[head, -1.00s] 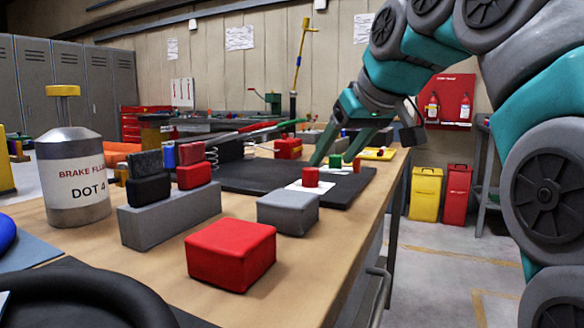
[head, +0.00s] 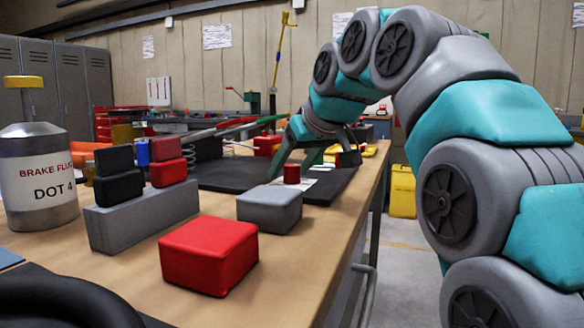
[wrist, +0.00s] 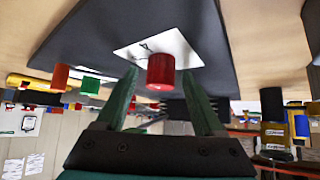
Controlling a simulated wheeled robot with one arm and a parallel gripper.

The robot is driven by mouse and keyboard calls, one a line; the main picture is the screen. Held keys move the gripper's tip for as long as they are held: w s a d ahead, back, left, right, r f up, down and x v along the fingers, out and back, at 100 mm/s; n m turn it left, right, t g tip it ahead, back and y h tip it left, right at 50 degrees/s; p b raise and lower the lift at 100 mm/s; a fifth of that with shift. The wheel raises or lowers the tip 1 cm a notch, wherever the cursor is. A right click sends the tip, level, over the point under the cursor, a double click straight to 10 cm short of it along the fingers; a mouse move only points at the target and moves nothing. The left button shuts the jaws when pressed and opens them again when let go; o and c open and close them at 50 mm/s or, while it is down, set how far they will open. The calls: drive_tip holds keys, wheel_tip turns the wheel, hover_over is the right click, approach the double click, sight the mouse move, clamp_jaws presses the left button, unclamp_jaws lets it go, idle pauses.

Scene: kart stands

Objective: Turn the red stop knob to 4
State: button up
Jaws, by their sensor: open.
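A red knob (head: 292,173) stands upright on a white plate on a black mat on the bench. In the wrist view the knob (wrist: 161,72) stands on the white plate (wrist: 185,48), which has a small dark mark; no numbers can be read. My gripper (head: 291,168) is open, with its green fingers reaching down near the knob. In the wrist view, my gripper (wrist: 160,78) has one finger on each side of the knob, with visible gaps. I cannot tell whether the fingertips reach its depth.
A green knob (wrist: 90,85) and an orange-red knob (wrist: 60,76) stand to the left in the wrist view. Nearer the head camera are a grey block (head: 269,209), a red block (head: 209,257), a grey switch stand (head: 145,216) and a brake-fluid can (head: 38,185).

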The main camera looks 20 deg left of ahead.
clamp_jaws()
idle(0.4)
drive_tip(key=shift+r, duration=0.15)
drive_tip(key=shift+m+p, duration=0.3)
drive_tip(key=shift+p, duration=0.15)
drive_tip(key=shift+m+t+h, duration=0.4)
unclamp_jaws()
